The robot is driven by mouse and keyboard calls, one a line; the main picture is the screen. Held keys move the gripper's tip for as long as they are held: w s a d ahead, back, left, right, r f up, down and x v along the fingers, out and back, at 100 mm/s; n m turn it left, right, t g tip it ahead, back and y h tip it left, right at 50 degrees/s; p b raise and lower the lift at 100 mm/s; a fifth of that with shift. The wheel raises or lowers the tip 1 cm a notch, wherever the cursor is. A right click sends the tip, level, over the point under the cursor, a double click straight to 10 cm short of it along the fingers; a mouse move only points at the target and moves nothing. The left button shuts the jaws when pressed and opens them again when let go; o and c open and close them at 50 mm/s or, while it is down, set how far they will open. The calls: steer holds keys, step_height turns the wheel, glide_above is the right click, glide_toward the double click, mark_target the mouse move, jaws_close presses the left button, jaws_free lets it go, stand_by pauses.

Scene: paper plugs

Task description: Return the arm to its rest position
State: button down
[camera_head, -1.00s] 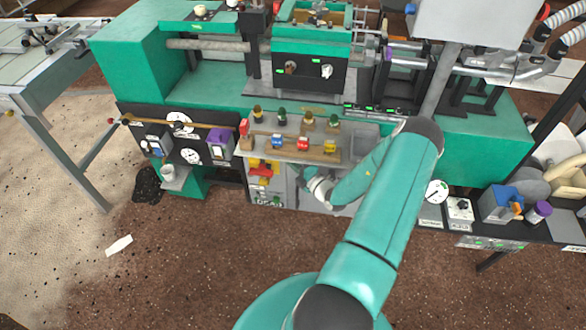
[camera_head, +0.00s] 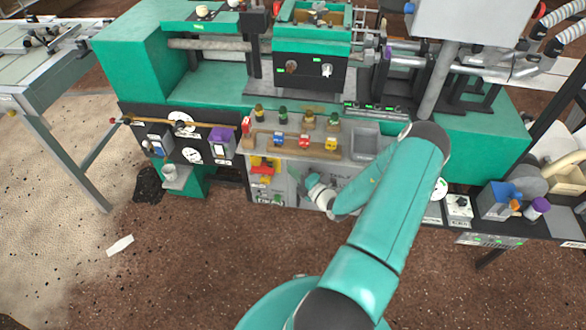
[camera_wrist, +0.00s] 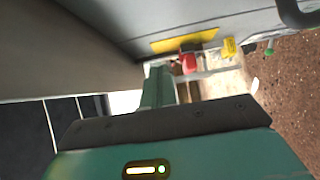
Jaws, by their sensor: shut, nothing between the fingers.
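My arm, teal with grey joints, reaches from the bottom of the head view up to the front of the green machine (camera_head: 480,140). My gripper (camera_head: 298,172) is at the far end, small and partly hidden, in front of the machine's grey front panel. The wrist view shows my gripper (camera_wrist: 170,85) close up, its fingers together with nothing held. A red part (camera_wrist: 188,63) and a yellow tag (camera_wrist: 229,47) show beyond the fingertips.
A control shelf with coloured knobs (camera_head: 304,141) stands just above my gripper. Red and yellow parts (camera_head: 263,167) sit left of it. The brown floor (camera_head: 190,260) in front is open, with a white paper scrap (camera_head: 120,245).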

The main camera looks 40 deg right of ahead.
steer(key=s+a, duration=0.1)
steer(key=s, duration=0.8)
